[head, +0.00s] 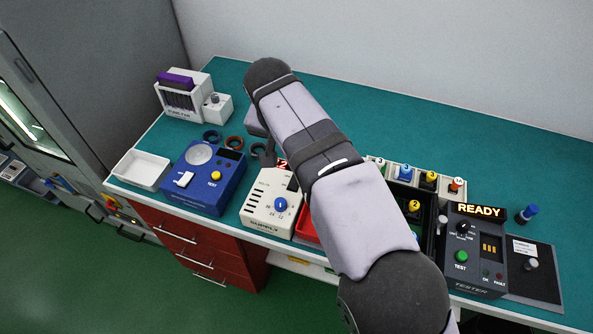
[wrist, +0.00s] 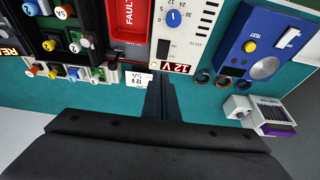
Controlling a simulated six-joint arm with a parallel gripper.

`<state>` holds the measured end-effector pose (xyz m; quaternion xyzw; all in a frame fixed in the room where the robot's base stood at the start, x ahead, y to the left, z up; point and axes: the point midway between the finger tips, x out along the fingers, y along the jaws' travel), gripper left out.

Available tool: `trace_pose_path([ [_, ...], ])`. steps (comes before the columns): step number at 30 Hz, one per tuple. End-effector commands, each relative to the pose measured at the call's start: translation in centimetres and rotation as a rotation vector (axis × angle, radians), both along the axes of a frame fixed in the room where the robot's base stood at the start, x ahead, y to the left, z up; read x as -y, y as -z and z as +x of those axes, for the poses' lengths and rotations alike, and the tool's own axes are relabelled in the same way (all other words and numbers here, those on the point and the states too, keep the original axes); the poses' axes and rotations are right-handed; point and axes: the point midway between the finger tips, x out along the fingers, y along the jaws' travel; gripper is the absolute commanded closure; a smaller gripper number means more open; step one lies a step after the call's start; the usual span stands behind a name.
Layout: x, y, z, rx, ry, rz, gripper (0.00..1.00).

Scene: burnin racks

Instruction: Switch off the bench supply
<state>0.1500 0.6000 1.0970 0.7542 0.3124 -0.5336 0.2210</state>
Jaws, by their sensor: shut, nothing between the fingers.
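The bench supply (head: 262,216) is a cream box marked SUPPLY, with a blue dial knob (head: 281,204) on its top. In the wrist view the supply (wrist: 194,42) shows upside down, with its knob (wrist: 173,19), a lit red display (wrist: 173,68) reading 12 V and a dark rocker switch (wrist: 163,49). I cannot tell which side of the rocker is pressed. In the head view my arm covers the supply's right side. My gripper (wrist: 160,82) is shut and empty, its fingertips close to the supply's display edge. Its height above the supply is unclear.
A blue test unit (head: 207,178) stands left of the supply. A red tray (wrist: 128,32) marked FAULT is on the other side. Several dark and brown rings (head: 235,142) lie behind. A small card (wrist: 138,81) reads 12V 5A. The tester (head: 474,250) displays READY.

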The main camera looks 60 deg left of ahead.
Motion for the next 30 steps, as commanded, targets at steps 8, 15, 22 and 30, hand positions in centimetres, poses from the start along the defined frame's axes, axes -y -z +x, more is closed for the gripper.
trace_pose_path([
  [8, -1.0, 4.2, 1.2, 0.001, 0.001, -0.005, 1.0],
  [15, -1.9, 8.1, 2.1, 0.0, 0.0, -0.004, 1.0],
  [22, -2.1, 10.7, 2.2, -0.001, 0.0, -0.002, 1.0],
  [30, -2.2, 11.8, 2.3, 0.0, 0.0, 0.0, 1.0],
])
